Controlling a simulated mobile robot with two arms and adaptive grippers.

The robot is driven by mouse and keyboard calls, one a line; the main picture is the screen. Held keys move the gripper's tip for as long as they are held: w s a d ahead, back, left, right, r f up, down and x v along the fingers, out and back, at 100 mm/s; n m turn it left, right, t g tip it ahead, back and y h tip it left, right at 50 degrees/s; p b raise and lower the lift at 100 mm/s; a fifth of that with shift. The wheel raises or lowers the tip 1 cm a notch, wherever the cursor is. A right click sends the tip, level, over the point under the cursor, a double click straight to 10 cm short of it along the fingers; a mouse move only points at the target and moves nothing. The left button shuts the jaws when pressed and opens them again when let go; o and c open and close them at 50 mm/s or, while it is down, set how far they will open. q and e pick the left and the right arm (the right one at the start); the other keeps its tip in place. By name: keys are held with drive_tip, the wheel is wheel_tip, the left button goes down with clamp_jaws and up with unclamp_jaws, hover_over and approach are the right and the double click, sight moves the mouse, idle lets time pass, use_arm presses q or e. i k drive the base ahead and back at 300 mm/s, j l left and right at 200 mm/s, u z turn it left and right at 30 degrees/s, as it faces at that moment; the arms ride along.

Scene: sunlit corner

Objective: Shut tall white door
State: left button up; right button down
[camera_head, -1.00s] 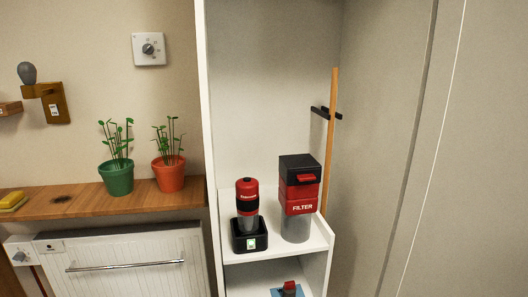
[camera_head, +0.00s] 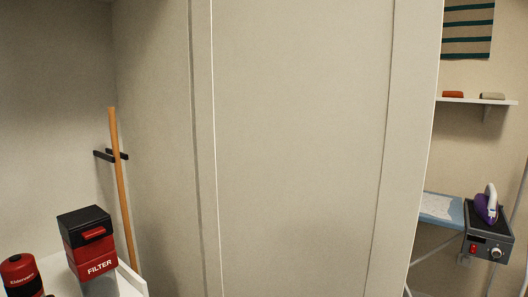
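The tall white door (camera_head: 300,140) fills the middle of the head view as a large pale panel, with its near edge (camera_head: 414,150) toward the right. It stands open, and the cabinet interior (camera_head: 60,110) shows to its left. Its top and bottom are outside the picture, and I see no handle. Neither of my grippers is in view.
A red and black filter canister (camera_head: 88,245) and a red device (camera_head: 22,275) stand on the cabinet shelf at lower left. A wooden pole (camera_head: 122,190) is held by a black bracket. Right of the door are an ironing board (camera_head: 440,207), a purple iron (camera_head: 487,207) and a wall shelf (camera_head: 475,100).

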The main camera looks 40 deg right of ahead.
sight(315, 118)
drive_tip(key=k+l+u, duration=0.1)
drive_tip(key=l, duration=0.3)
drive_tip(key=k+l, duration=0.2)
drive_tip(key=l, duration=0.2)
drive_tip(key=k+l+u, duration=0.15)
drive_tip(key=l, duration=0.25)
drive_tip(key=k+l, duration=0.15)
drive_tip(key=l, duration=0.25)
drive_tip(key=k+l+u, duration=0.15)
drive_tip(key=l, duration=0.2)
drive_tip(key=l+u, duration=0.15)
drive_tip(key=l, duration=0.45)
drive_tip(key=k+l+u, duration=0.15)
drive_tip(key=l, duration=0.4)
drive_tip(key=l+u, duration=0.15)
drive_tip(key=l, duration=0.4)
drive_tip(key=i+l+u, duration=0.1)
drive_tip(key=l, duration=0.2)
